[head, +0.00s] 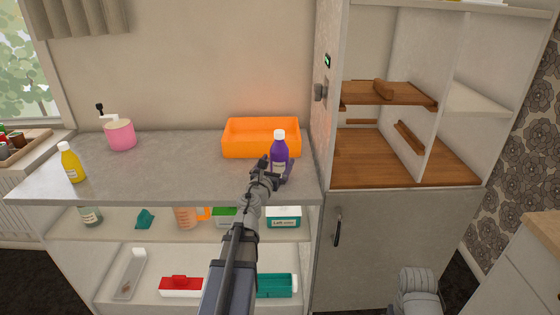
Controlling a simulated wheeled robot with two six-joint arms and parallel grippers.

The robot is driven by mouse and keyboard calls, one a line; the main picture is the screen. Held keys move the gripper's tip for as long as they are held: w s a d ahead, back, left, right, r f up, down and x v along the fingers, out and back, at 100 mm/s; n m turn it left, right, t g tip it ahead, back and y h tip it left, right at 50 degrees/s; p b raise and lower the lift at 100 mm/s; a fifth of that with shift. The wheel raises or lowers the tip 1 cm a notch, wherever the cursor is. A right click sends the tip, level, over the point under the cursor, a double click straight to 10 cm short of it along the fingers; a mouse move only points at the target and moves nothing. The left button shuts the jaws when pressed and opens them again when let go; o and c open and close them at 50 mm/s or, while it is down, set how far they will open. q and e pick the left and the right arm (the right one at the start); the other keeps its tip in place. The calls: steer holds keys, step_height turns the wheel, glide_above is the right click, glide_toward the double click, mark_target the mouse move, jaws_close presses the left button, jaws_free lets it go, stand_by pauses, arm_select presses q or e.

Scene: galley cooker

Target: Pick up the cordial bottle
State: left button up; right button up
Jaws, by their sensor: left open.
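A purple bottle with a white cap and a pale label, which I take to be the cordial bottle (279,148), stands upright near the front right of the grey worktop. My left gripper (274,172) is open at the bottle's lower part, with a dark finger at its left and another dark part at its lower right. I cannot tell whether the fingers touch it. The gripper hides part of the bottle's base. My right gripper is not in view.
An orange tray (240,146) stands just behind the bottle. A cabinet wall (324,120) rises close on the right. A yellow bottle (72,165) and a pink grinder (120,135) stand at the left. The worktop's middle (180,165) is clear. Shelves below hold several items.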

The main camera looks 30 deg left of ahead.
mark_target(282, 156)
arm_select(q)
steer(key=x, duration=0.5)
steer(key=shift+d+f, duration=0.1)
steer(key=shift+f, duration=0.05)
steer(key=shift+s, duration=0.1)
jaws_close()
stand_by(0.5)
